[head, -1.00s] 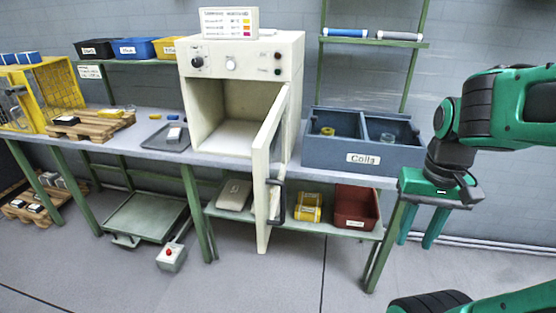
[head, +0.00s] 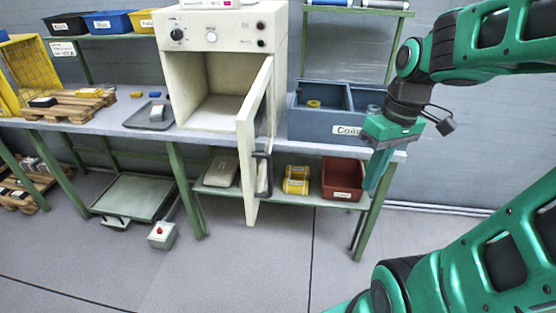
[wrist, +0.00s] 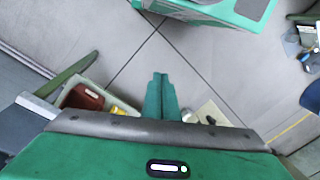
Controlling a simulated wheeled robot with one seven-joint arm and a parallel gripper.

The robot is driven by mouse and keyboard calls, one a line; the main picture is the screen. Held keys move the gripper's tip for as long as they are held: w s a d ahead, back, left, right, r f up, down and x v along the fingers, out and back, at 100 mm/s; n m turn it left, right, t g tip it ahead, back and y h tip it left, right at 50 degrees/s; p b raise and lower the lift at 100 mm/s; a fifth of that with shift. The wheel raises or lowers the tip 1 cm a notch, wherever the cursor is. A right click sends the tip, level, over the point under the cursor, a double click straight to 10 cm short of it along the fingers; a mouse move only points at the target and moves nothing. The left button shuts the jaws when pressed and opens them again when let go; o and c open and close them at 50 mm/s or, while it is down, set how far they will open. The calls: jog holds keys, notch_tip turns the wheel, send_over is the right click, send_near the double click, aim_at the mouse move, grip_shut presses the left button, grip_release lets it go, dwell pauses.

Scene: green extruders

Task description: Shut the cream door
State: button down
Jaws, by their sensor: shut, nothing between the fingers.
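The cream door (head: 250,145) belongs to the cream oven-like cabinet (head: 165,80) on the bench in the head view. It stands wide open, swung out toward me past the bench's front edge. Its dark upright handle (head: 268,172) is low on the door. My gripper (head: 371,188) hangs to the right of the door, clear of it, in front of the bench's right end. Its green fingers are together and empty, as the wrist view (wrist: 161,78) also shows. A pale shape beside the fingers in the wrist view may be the door; I cannot tell surely.
A blue-grey divided bin (head: 310,123) stands on the bench right of the cabinet. Below are a red bin (head: 343,180) and a yellow holder (head: 296,180) on the shelf (head: 325,202). A control box (head: 162,236) sits on the floor. Floor before the door is clear.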

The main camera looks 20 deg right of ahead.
jog(key=w+a+r+n+g+y, duration=0.25)
jog(key=w+n, duration=0.45)
jog(key=n, duration=0.8)
jog(key=w+a+r+n+g+y, duration=0.1)
jog(key=w+a+r+n+y, duration=0.45)
jog(key=n, duration=0.95)
jog(key=a+f+h, duration=0.2)
jog(key=a+f, duration=0.5)
jog(key=f, duration=0.3)
jog(key=shift+a+f+h, duration=0.25)
jog(key=shift+a+h, duration=0.15)
jog(key=shift+t, duration=0.25)
